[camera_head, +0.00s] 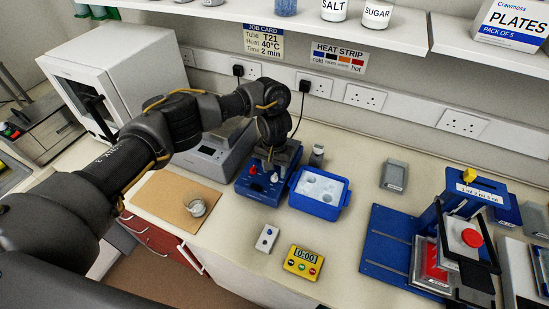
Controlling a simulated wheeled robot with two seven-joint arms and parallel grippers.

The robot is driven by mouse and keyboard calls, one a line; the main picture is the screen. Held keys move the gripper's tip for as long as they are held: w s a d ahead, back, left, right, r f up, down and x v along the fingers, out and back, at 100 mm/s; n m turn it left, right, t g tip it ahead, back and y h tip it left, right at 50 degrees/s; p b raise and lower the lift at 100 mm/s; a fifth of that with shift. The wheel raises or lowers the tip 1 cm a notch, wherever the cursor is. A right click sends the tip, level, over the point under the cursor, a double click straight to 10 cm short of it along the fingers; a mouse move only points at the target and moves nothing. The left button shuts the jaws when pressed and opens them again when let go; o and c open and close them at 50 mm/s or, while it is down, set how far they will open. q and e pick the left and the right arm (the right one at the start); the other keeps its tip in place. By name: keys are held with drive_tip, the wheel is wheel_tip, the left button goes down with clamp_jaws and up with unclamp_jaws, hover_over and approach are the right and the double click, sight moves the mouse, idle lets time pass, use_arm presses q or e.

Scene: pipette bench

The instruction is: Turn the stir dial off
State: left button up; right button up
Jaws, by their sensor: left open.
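A blue bench unit (250,189) stands on the bench near the middle of the view. Its front face carries a red knob (253,170) and a pale knob (274,177). Any labels are too small to read, so I cannot tell which knob is the stir dial or how it is set. My left gripper (270,160) points down over the unit, close above the knobs, with its jaws open. I cannot tell whether a finger touches a knob. The gripper and wrist hide the back of the unit. My right gripper is not in view.
A blue tub with white contents (342,206) stands close to the unit's right. A grey instrument (226,158) is close on its left. A glass beaker (195,207) sits on a brown board (160,198). A yellow timer (303,263) and a small white box (267,239) lie in front.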

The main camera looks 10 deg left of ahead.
sight(274, 175)
use_arm(q)
wheel_tip(274, 175, up, 8)
drive_tip(key=shift+r, duration=0.1)
idle(0.6)
